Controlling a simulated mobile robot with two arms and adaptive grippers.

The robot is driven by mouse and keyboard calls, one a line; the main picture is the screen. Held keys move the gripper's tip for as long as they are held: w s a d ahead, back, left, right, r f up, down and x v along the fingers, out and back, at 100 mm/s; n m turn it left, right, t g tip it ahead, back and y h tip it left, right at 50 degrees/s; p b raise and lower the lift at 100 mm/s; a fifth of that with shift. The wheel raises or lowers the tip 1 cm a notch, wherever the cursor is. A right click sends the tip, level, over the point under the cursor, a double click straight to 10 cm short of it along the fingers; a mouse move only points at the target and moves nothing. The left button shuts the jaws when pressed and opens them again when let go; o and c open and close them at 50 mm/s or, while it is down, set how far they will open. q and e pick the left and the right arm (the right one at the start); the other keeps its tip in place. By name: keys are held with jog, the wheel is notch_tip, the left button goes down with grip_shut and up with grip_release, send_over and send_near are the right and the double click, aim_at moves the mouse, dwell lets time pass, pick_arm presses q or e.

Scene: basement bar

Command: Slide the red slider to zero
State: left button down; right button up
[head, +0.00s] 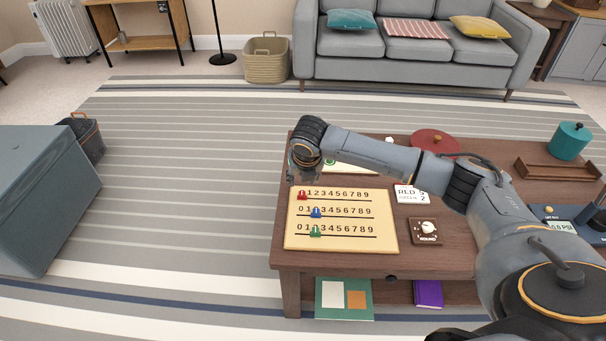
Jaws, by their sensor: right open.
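A cream scoreboard (385,241) with three numbered rows lies on the wooden table. The blue slider (316,212) and green slider (315,231) sit just right of the 1 in the rows below. My right gripper (304,178) hangs pointing down above and just behind the red slider. It is open and appears empty; whether it touches the slider cannot be told. My left gripper is out of view.
A score card (411,194) and a round dial box (427,231) stand right of the board. A red disc (435,142), a teal pot (569,141) and a wooden rack (557,172) are farther back.

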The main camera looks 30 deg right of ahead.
jog(key=shift+v, duration=1.3)
